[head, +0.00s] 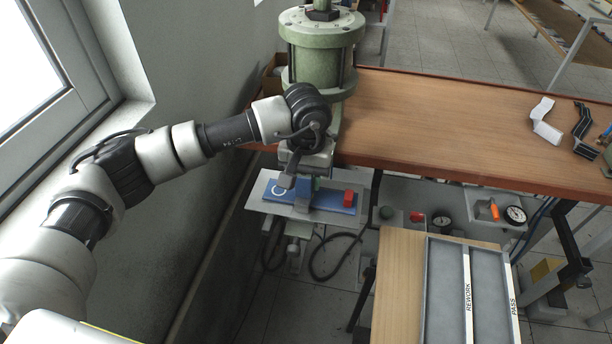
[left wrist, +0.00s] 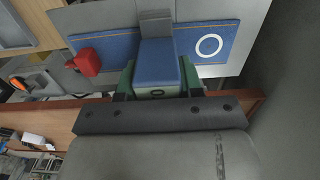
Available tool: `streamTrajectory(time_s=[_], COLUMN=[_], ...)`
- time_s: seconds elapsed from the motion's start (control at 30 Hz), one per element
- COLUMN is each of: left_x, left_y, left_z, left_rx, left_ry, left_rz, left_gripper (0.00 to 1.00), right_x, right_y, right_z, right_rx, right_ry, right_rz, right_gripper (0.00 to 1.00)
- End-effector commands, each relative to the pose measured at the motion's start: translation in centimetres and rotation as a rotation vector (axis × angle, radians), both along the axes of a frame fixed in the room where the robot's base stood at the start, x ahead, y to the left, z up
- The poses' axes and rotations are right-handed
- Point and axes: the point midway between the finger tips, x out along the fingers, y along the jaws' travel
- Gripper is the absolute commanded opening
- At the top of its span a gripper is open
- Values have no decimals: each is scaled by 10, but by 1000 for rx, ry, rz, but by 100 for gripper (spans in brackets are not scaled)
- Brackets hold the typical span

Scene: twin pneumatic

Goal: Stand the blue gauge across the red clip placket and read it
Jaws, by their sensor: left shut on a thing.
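The blue gauge (left wrist: 157,65), a block with a grey end, is between the green-padded fingers of my left gripper (left wrist: 158,82), which is shut on it. In the head view the left gripper (head: 305,183) is above the middle of a blue placket (head: 330,201). The placket bears a red clip (head: 348,198) at its right and a white ring (head: 279,190) at its left. In the left wrist view the gauge lies across the placket (left wrist: 120,52), between the red clip (left wrist: 88,62) and the ring (left wrist: 209,45). I cannot tell whether it touches the placket. My right gripper is not seen.
The placket lies on a light metal plate (head: 263,185) below a green press cylinder (head: 322,45). A wooden bench (head: 430,120) is behind. A grey tray marked REWORK and PASS (head: 445,290) stands at the lower right. The wall is close on the left.

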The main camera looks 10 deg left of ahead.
Motion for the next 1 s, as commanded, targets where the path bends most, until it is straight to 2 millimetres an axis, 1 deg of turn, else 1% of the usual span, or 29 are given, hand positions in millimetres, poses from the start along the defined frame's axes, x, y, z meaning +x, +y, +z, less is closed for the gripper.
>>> streamTrajectory(time_s=[0.2, 0.23, 0.4, 0.67, 0.77, 0.87, 1.0], left_x=[0, 0, 0, 0, 0, 1, 1], left_y=[0, 0, 0, 0, 0, 0, 0], left_z=[-2, -1, -1, -2, 3, 17, 45], left_rx=[0, -1, 0, 0, 0, -1, -1], left_ry=[-1, -1, -1, 0, -2, -5, -6], left_rz=[0, 0, 0, 0, 0, 0, 0], left_gripper=[4, 41, 66, 66, 66, 66, 66], right_x=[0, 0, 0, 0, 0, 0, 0], right_y=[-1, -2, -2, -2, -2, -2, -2], right_z=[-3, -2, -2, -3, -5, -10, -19], right_rx=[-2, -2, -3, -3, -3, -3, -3], right_ry=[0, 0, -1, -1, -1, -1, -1], right_rz=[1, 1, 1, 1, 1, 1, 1], right_gripper=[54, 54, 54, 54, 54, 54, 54])
